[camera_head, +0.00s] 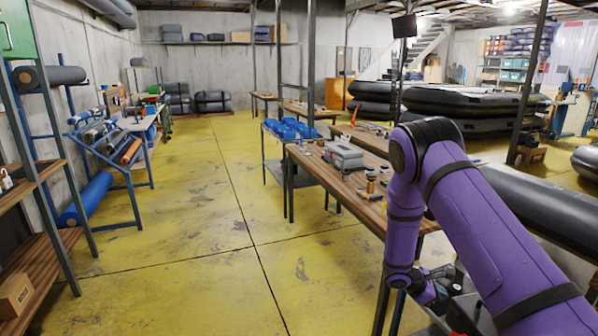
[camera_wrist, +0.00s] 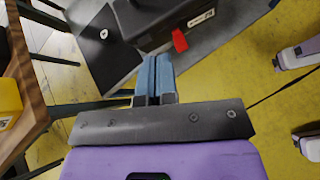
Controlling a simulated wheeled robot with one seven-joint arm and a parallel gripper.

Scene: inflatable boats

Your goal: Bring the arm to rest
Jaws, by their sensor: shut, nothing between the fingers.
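My purple arm (camera_head: 480,225) reaches in from the lower right of the head view and bends downward beside the wooden workbench. My gripper (camera_wrist: 154,62) shows in the wrist view as two blue fingers lying side by side, shut with nothing between them. In the head view its end is low beside the bench, partly hidden by the arm, and its fingers are hard to make out. In the wrist view, the fingers point toward a dark box (camera_wrist: 160,22) with a red latch. I cannot tell whether they touch it.
The wooden workbench (camera_head: 330,178) stands left of my arm, bearing a grey case (camera_head: 343,155) and small tools. Its edge and a yellow item (camera_wrist: 8,97) show in the wrist view. Black inflatable boats (camera_head: 470,103) lie behind. The yellow floor (camera_head: 190,200) is clear at left centre.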

